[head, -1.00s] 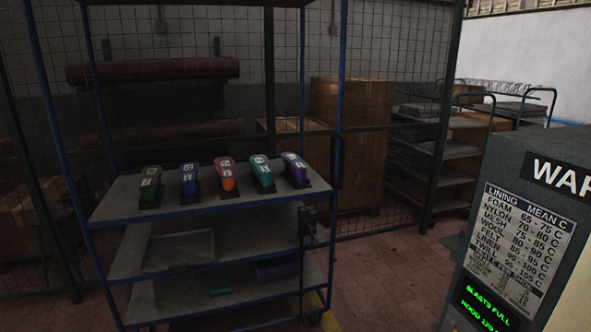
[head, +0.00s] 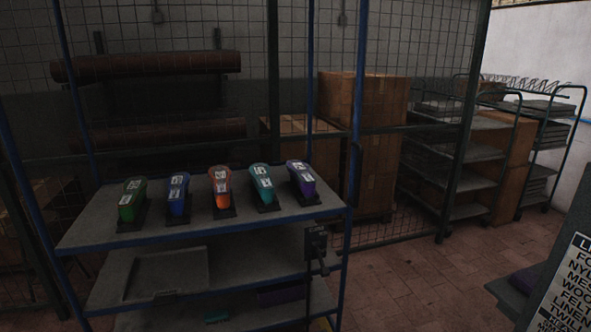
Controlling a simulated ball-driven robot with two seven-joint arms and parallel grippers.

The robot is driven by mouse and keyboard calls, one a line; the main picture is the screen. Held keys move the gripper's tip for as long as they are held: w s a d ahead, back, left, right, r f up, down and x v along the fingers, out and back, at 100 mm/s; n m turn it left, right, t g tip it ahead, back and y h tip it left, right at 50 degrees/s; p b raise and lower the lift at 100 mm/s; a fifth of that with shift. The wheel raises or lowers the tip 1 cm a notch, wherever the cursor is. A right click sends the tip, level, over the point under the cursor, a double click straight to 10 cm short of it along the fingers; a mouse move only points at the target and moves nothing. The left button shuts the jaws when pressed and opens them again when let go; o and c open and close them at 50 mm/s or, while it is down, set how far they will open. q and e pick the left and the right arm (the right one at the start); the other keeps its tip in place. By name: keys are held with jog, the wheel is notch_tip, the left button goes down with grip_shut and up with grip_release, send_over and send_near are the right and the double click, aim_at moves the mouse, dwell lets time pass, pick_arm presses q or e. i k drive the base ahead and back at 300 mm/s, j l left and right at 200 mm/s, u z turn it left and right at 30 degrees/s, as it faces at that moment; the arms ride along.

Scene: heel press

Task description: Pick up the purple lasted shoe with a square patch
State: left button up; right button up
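A purple lasted shoe (head: 301,179) stands at the right end of a row on the top shelf of a blue-framed rack (head: 200,243). It sits on a dark base and has a pale patch on top; the patch's exact shape is too small to tell. To its left stand a teal shoe (head: 263,184), an orange shoe (head: 220,188), a blue shoe (head: 178,195) and a green shoe (head: 131,201), each with a pale patch. Neither of my grippers is in view.
A dark box with a lever (head: 317,247) hangs at the rack's front right. Its lower shelf holds a grey tray (head: 165,273). Open brick floor (head: 420,280) lies right of the rack. A grey machine with a printed sign (head: 565,285) stands at the right edge.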

aim_at(305, 181)
jog(key=i+u, duration=0.2)
jog(key=i, duration=1)
